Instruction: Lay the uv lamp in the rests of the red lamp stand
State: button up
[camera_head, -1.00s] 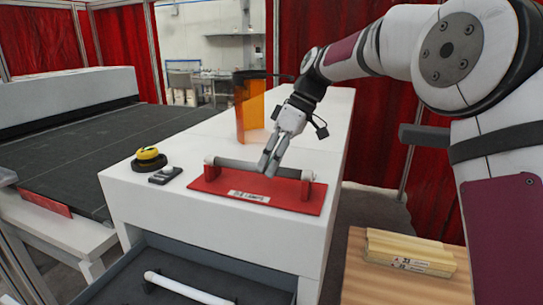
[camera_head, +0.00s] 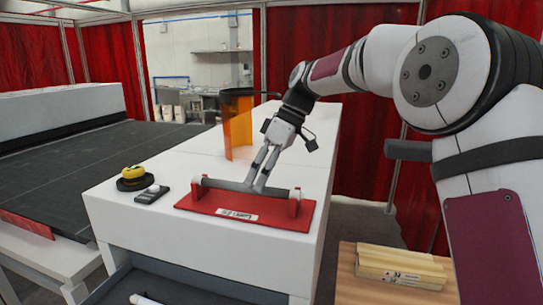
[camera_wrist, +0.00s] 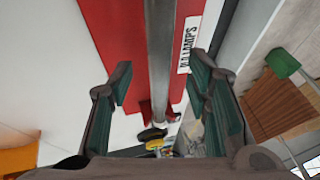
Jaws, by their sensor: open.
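The uv lamp (camera_head: 228,185), a grey tube with pale ends, lies across the upright rests of the red lamp stand (camera_head: 225,210), near the front of the white machine top. Both of its ends appear to sit in the rests. My gripper (camera_head: 259,182) reaches down over the lamp, right of its middle. In the wrist view, my open fingers (camera_wrist: 160,88) stand on either side of the lamp (camera_wrist: 160,40), with gaps visible between fingers and tube. The stand's red plate (camera_wrist: 115,35) and its label lie beyond the lamp. Fingertip height above the plate is hard to tell.
A yellow-topped round item (camera_head: 133,177) and a small dark device (camera_head: 151,194) lie left of the stand. An orange translucent sheet (camera_head: 238,125) stands behind. A white tube end (camera_head: 143,299) shows in the drawer below. Wooden strips (camera_head: 400,266) lie on a table at right.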

jog(key=v, duration=1)
jog(key=shift+d+r, duration=0.2)
jog(key=shift+r, duration=0.1)
